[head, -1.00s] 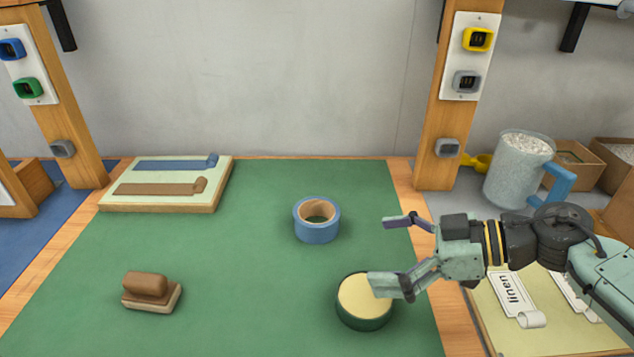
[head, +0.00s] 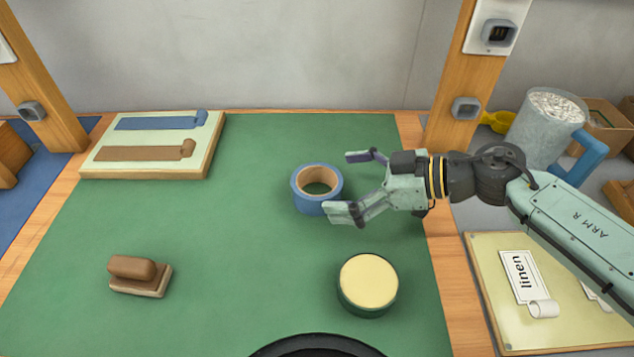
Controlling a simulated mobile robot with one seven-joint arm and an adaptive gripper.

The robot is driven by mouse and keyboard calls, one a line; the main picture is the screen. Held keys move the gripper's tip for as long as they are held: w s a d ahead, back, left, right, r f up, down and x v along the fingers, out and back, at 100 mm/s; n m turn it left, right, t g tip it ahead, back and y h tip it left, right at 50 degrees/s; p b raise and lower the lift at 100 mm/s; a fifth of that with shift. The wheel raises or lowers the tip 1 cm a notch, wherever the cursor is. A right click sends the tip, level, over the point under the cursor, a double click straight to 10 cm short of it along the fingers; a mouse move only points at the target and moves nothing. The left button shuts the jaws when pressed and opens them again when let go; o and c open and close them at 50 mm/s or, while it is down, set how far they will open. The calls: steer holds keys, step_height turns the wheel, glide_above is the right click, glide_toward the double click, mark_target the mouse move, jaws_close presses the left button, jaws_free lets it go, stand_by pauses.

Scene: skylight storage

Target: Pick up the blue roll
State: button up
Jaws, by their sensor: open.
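The blue roll (head: 308,202) is a ring of blue tape with a tan core. My gripper (head: 347,184) is open and empty, just to the right of the roll and pointing left. Its nearer finger overlaps the roll's lower right edge in the picture. Its farther finger is beyond the roll's upper right side. I cannot tell whether a finger touches the roll.
A round tin with a cream lid (head: 368,284) stands in front of my gripper. A brown-handled block (head: 138,276) lies at the left. A board with blue and brown strips (head: 150,165) is at the back left. The green mat (head: 235,250) is clear between them.

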mark_target(300, 183)
steer(key=shift+p+x, duration=0.55)
steer(key=shift+x, duration=1.45)
steer(key=shift+w, duration=0.15)
steer(key=shift+c, duration=0.3)
steer(key=c, duration=1.2)
